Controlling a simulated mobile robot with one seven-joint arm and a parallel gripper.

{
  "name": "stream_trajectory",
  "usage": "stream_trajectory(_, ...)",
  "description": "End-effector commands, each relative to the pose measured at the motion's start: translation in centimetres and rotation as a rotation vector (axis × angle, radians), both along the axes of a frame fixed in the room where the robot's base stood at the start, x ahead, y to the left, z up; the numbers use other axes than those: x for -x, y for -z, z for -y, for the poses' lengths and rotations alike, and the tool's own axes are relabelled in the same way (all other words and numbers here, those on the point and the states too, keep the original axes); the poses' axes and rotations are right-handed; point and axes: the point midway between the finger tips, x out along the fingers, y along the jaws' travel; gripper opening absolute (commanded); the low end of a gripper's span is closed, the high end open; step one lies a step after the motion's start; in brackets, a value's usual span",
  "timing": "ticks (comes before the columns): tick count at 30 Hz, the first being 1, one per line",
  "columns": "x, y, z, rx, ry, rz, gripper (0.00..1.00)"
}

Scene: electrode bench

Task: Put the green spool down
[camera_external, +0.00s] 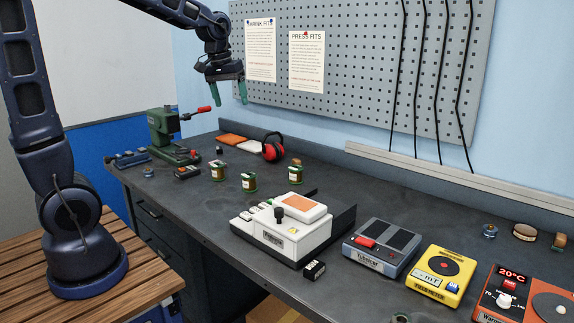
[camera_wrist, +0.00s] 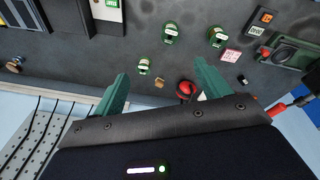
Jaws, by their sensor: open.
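Several green spools with pale labels stand upright on the dark bench (camera_external: 345,190). One green spool (camera_external: 217,171) is at the left, a second green spool (camera_external: 249,182) is right of it, and a third green spool (camera_external: 295,175) is farther back. In the wrist view, green spools show at upper centre (camera_wrist: 170,32), upper right (camera_wrist: 217,36) and left of centre (camera_wrist: 144,66). My gripper (camera_external: 228,93) is open and empty, high above the bench's back, near the pegboard. Its two green fingers also show in the wrist view (camera_wrist: 160,78). I cannot tell which spool is the task's one.
A green press (camera_external: 172,138) with a red handle stands at the left. Red earmuffs (camera_external: 273,147) lie near the back edge. A white device (camera_external: 284,230), a grey unit (camera_external: 380,248) and a yellow meter (camera_external: 439,274) stand to the right. A pegboard (camera_external: 350,60) rises behind.

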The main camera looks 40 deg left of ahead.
Motion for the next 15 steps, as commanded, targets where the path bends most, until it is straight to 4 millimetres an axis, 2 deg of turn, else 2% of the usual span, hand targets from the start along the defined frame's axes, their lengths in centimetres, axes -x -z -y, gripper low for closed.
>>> stream_trajectory(1, 1.7, -0.6, -0.3, -0.004, 0.019, 0.016, 0.76)
stream_trajectory(7, 7.7, -1.9, -1.0, -0.029, 0.107, 0.066, 0.76)
stream_trajectory(15, 15.6, -1.9, -1.8, -0.074, 0.220, 0.131, 0.76)
